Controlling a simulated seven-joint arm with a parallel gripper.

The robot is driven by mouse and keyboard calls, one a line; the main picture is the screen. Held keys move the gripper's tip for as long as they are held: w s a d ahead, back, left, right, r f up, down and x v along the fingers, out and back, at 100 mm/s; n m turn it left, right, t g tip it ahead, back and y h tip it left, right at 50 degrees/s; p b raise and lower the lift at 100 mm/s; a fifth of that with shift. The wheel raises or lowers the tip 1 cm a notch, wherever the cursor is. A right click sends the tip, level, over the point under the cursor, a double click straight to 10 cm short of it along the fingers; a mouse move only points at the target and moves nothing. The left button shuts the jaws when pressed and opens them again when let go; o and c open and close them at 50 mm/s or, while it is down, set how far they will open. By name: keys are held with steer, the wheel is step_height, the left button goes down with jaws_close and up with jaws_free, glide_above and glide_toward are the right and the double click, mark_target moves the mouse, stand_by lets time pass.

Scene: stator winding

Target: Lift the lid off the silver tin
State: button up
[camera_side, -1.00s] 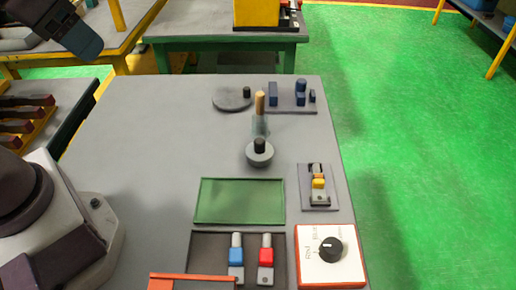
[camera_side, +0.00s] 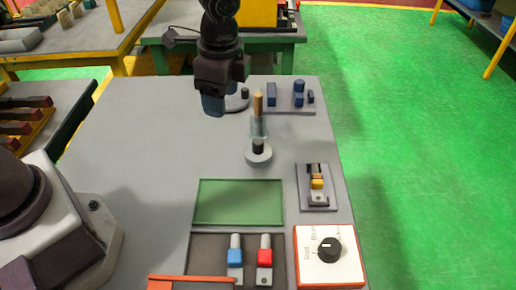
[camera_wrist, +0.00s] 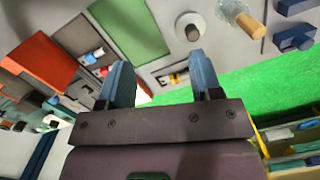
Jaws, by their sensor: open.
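A small round silver tin (camera_side: 258,159) stands near the middle of the bench in the side view. Its lid carries a black knob (camera_side: 258,146), and the lid appears to sit on it. In the wrist view the tin (camera_wrist: 183,20) is at the top, seen from above, with the black knob (camera_wrist: 192,33) on it. My gripper (camera_side: 213,108) is over the back of the bench in the side view, behind and left of the tin, and well above the bench. In the wrist view its two blue fingers are apart with nothing between them (camera_wrist: 162,80).
A glass vessel (camera_side: 258,128) with a wooden stopper (camera_side: 257,102) stands just behind the tin. A rack of blue pieces (camera_side: 290,108) is at the back right. A green mat (camera_side: 238,203), a yellow-lever switch (camera_side: 318,186) and a dial box (camera_side: 329,271) are in front.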

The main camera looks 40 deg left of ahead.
steer(key=w+d+f+m, duration=0.2)
steer(key=w+f+m, duration=0.2)
steer(key=f+m, duration=0.1)
steer(key=m, duration=0.6)
glide_above(258, 141)
steer(key=shift+t, duration=0.4)
steer(key=f, duration=0.6)
steer(key=shift+s+d+f, duration=0.15)
steer(key=shift+s+d, duration=0.2)
steer(key=shift+w+a+f, duration=0.15)
steer(key=shift+w+f, duration=0.05)
steer(key=shift+f, duration=1.25)
steer(key=shift+w+a+f, duration=0.15)
steer(key=shift+f, duration=1.25)
steer(key=c, duration=1)
steer(key=shift+r+n, duration=0.1)
steer(key=shift+n, duration=0.2)
